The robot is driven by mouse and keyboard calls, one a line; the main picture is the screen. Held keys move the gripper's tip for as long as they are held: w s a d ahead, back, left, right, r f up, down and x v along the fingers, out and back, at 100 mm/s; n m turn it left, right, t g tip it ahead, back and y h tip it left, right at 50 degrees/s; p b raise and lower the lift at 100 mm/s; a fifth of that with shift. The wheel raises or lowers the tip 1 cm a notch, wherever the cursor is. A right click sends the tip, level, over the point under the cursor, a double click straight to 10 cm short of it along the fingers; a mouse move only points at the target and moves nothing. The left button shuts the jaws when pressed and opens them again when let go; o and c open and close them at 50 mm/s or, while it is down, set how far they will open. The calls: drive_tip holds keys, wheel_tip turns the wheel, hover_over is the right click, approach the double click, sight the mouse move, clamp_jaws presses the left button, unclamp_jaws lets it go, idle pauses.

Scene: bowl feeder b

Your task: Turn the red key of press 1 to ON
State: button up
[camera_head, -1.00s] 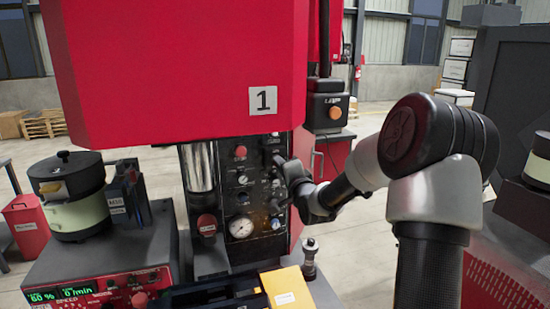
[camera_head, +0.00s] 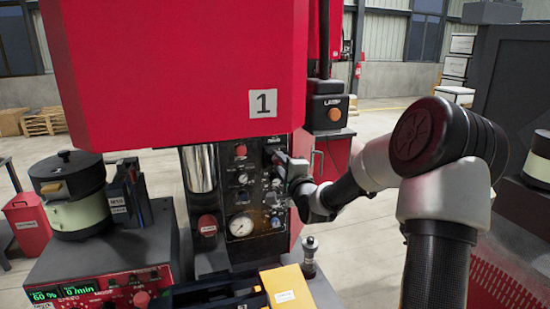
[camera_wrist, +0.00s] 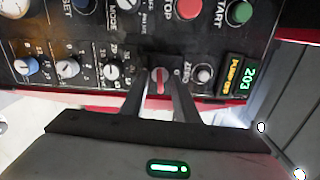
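Press 1 (camera_head: 180,70) is the big red machine with a "1" plate, above a dark control panel (camera_head: 226,180). The red key (camera_wrist: 160,82) sits in a dark switch on that panel in the wrist view, its bar running up and down the picture. My gripper (camera_wrist: 160,90) is in front of the switch, with one finger on each side of the key. A gap shows between the fingers and the key, so it looks open. In the head view my gripper (camera_head: 277,160) is at the panel's right edge and hides the key.
In the wrist view, a red button (camera_wrist: 190,8), a green START button (camera_wrist: 239,12), several knobs and a lit display (camera_wrist: 242,76) surround the switch. A pressure gauge (camera_head: 241,225) is lower on the panel. A yellow box (camera_head: 286,287) stands below. A lamp box (camera_head: 328,108) is at the right.

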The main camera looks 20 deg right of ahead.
drive_tip(key=s, duration=0.7)
idle(0.3)
idle(0.3)
